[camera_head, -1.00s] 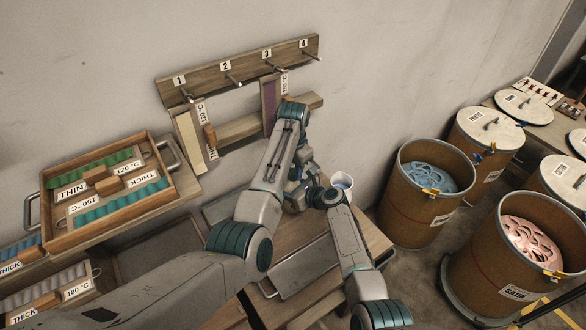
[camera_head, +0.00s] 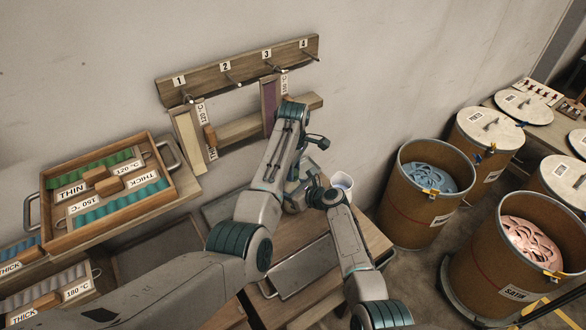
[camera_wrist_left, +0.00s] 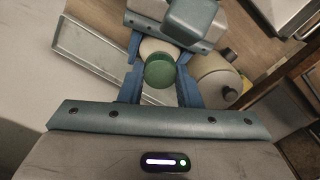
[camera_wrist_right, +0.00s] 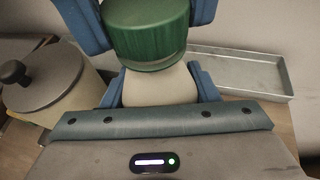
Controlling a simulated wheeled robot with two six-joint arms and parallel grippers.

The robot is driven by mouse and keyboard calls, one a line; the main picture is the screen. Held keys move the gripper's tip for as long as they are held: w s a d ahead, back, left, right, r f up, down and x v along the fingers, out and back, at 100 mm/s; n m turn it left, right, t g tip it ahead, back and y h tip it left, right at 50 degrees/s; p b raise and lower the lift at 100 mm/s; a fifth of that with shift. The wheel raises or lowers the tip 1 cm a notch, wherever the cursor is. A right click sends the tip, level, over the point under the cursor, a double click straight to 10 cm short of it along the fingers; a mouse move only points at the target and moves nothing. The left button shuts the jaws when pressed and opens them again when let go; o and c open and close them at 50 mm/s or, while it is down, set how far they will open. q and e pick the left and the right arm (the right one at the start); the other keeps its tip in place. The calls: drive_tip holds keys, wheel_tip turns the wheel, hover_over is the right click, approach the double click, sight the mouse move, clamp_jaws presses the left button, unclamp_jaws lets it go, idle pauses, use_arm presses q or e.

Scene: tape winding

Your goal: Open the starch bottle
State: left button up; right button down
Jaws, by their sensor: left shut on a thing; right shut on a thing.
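The starch bottle is a cream-white bottle (camera_wrist_right: 160,88) with a ribbed green cap (camera_wrist_right: 146,32). My right gripper (camera_wrist_right: 160,80) is shut on the bottle's body. My left gripper is shut on the green cap, its blue fingers on both sides of it in the right wrist view. In the left wrist view the cap (camera_wrist_left: 160,73) sits between my left gripper's fingers (camera_wrist_left: 158,88). I cannot tell whether the cap is loose on the neck. In the head view my arms hide the bottle and most of both grippers.
A lidded pot (camera_wrist_right: 45,85) with a black knob stands close by. A shallow metal tray (camera_wrist_right: 245,75) lies on the other side. A white bucket (camera_head: 342,183) stands on the table. A wooden tray (camera_head: 175,175) and peg rack (camera_head: 245,70) are further back.

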use_arm(q)
drive_tip(key=n, duration=0.5)
drive_tip(key=shift+n, duration=0.3)
drive_tip(key=n, duration=0.3)
drive_tip(key=shift+n, duration=0.3)
drive_tip(key=n, duration=0.3)
drive_tip(key=shift+n, duration=0.3)
drive_tip(key=n, duration=0.5)
drive_tip(key=shift+a+r, duration=0.1)
drive_tip(key=o, duration=1.1)
